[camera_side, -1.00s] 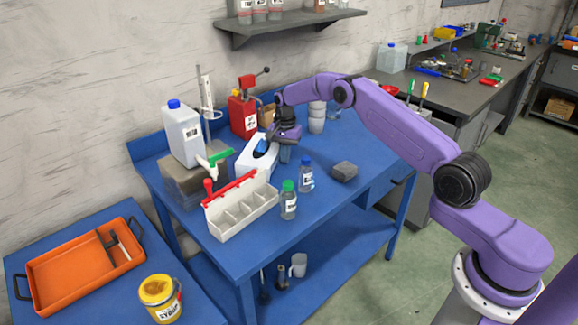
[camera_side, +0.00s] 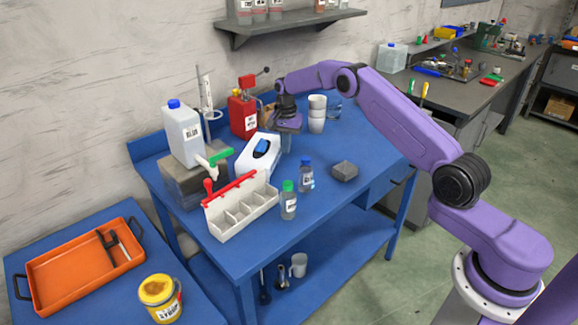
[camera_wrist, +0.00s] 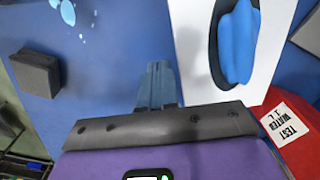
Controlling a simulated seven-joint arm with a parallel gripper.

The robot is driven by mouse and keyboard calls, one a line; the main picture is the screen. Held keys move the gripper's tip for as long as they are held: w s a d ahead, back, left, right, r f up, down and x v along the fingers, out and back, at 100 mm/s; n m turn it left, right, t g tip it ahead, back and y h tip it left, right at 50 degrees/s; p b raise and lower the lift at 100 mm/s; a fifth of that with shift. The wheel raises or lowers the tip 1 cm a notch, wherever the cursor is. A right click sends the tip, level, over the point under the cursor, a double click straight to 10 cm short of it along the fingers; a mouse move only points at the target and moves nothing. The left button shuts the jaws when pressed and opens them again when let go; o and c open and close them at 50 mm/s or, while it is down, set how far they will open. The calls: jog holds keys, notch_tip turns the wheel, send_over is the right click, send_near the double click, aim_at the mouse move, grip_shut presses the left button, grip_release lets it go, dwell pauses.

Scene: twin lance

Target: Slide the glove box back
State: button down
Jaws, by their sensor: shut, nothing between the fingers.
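The glove box (camera_side: 252,167) is a white box with blue gloves (camera_side: 261,147) showing through an oval opening on top. It sits on the blue workbench behind the white divided caddy with the red handle. In the wrist view the glove box (camera_wrist: 188,32) is at the upper right, with its blue glove (camera_wrist: 238,42) in the dark opening. My gripper (camera_side: 287,142) is just behind and to the right of the box, pointing down; in the wrist view its fingers (camera_wrist: 157,82) are together and empty, to the left of the box. I cannot tell whether they touch it.
The red container (camera_side: 243,116) and white cups (camera_side: 316,114) stand at the back. The divided caddy (camera_side: 240,208), a green-capped bottle (camera_side: 288,200) and a blue-capped bottle (camera_side: 306,175) stand in front. A dark grey block (camera_side: 344,171) lies right, with bare bench around it.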

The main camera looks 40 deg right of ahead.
notch_tip(320, 180, up, 5)
jog(key=shift+r, duration=0.1)
dwell(0.7)
jog(key=s+a+r+n, duration=0.5)
jog(key=s+a+n, duration=0.1)
jog(key=s+a, duration=0.35)
jog(key=s+a+r+n, duration=0.6)
jog(key=s+a, duration=0.3)
jog(key=a, duration=0.1)
jog(key=s+n, duration=0.6)
jog(key=s, duration=1.2)
jog(key=s+d+n, duration=0.2)
jog(key=s+n, duration=0.1)
jog(key=s, duration=0.3)
jog(key=s+d+f+n, duration=0.1)
jog(key=s+d+n, duration=0.2)
jog(key=s, duration=0.4)
jog(key=shift+d+f+n, duration=0.25)
jog(key=shift+d+n, duration=0.05)
